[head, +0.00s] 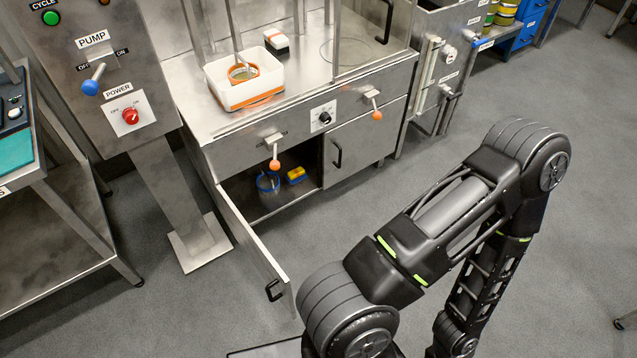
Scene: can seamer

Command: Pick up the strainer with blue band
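A round metal item with a blue band (267,184), which looks like the strainer, stands inside the open lower cabinet of the steel machine. It is in shadow near the left side of the opening. A similar round item with an orange band (242,74) sits in a white tray on the machine's top. One of my black arms bends across the right and lower part of the head view. Neither gripper is in view, so I cannot see what they hold.
The left cabinet door (252,250) stands open, swung toward the lower middle. A yellow block (296,174) lies beside the blue-banded item. The right cabinet door (362,143) is shut. A control post (165,190) stands at left. The grey floor (190,310) in front is mostly clear.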

